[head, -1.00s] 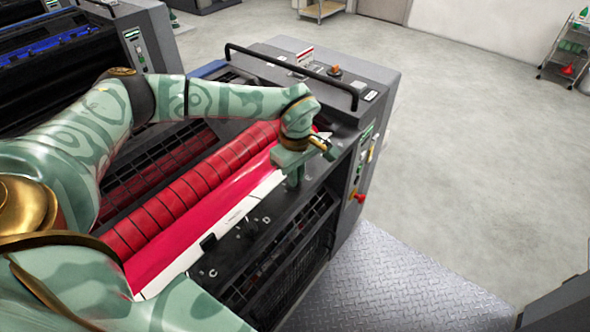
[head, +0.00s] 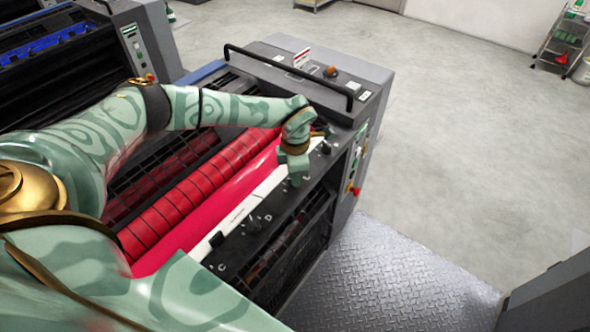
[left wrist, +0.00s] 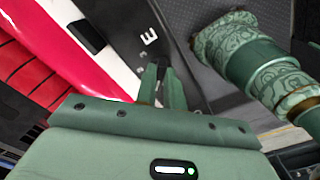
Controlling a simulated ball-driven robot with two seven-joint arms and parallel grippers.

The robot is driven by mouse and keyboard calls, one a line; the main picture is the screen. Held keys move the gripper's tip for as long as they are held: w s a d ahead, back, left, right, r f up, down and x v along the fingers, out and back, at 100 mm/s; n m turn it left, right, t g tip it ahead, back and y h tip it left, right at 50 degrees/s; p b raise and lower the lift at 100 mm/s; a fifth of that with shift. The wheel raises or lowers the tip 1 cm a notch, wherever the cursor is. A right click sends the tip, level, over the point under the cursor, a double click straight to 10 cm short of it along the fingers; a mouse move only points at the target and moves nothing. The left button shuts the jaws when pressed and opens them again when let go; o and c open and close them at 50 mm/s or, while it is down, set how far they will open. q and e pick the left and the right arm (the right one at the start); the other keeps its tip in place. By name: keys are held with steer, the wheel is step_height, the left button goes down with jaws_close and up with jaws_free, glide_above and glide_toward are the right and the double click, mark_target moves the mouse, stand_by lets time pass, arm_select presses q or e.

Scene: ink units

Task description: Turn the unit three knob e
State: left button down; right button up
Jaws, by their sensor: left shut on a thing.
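The unit three ink unit has a dark key panel (head: 240,257) beside the red rollers, with letters and small black knobs along it. My left gripper (head: 295,182) reaches down onto the panel beyond the letter D. In the left wrist view, its two green fingers (left wrist: 161,80) are closed about a small dark knob e (left wrist: 162,66), next to the white letter E (left wrist: 149,37). The fingers hide most of this knob, so its pointer angle cannot be read. My right gripper is not in view; a patterned arm of mine shows at the upper right of the left wrist view.
Knob d (head: 254,226) and knob c (head: 216,240) stand nearer on the panel. Another black knob (head: 326,147) stands just beyond my gripper. A black handrail (head: 290,72) crosses the unit's far end. A metal tread plate (head: 400,275) lies to the right.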

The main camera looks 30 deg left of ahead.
arm_select(q)
steer(key=n+p, duration=0.2)
steer(key=n, duration=0.3)
steer(key=shift+w+a+n+p, duration=0.1)
steer(key=shift+n+p, duration=0.2)
steer(key=shift+n, duration=0.1)
stand_by(0.4)
steer(key=c, duration=1.5)
jaws_free()
step_height(320, 180, up, 16)
steer(key=shift+r, duration=0.2)
